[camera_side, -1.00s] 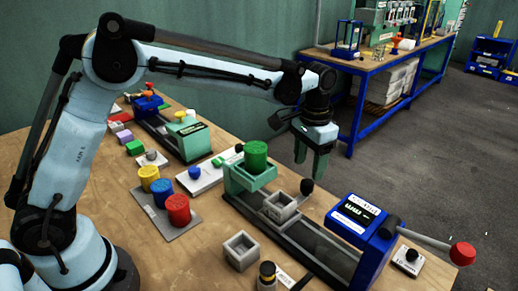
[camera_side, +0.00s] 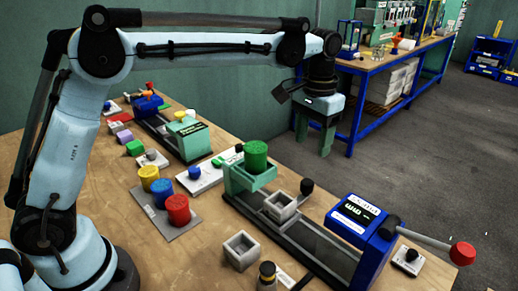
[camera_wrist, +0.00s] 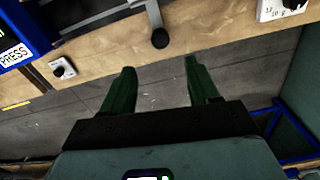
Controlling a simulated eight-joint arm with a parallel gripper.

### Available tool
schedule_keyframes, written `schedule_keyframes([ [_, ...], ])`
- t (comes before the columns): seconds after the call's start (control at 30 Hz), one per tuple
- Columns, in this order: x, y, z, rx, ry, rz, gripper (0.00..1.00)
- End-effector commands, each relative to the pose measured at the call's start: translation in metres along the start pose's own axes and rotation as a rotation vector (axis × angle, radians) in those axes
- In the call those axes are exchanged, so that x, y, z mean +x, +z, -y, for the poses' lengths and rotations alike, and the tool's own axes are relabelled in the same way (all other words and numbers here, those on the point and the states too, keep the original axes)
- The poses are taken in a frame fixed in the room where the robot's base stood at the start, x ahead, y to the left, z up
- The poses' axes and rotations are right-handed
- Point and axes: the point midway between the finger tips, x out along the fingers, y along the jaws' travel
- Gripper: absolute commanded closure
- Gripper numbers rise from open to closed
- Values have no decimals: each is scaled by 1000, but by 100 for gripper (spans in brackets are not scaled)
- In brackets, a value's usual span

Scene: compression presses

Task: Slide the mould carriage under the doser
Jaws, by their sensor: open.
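The mould carriage (camera_side: 280,205) is a grey open box on the dark rail (camera_side: 312,243), a little to the right of the doser. The doser (camera_side: 250,178) is a green frame with a green cylinder (camera_side: 256,155) on top. My gripper (camera_side: 313,148) is open and empty, pointing down, beyond the table's far edge and above the knob's height. In the wrist view its green fingers (camera_wrist: 160,80) are spread with only floor between them.
The blue press (camera_side: 358,235) with a red-knobbed lever (camera_side: 462,253) stands at the rail's right end. A loose grey box (camera_side: 240,250) is in front of the rail. A second rail unit (camera_side: 188,138) is to the left. The blue bench (camera_side: 375,72) stands behind.

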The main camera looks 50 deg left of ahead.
Motion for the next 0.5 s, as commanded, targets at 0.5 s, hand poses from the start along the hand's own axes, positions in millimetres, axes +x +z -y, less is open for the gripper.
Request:
schedule_keyframes([
  [0.5,18,-4,0,-373,0,0,40],
])
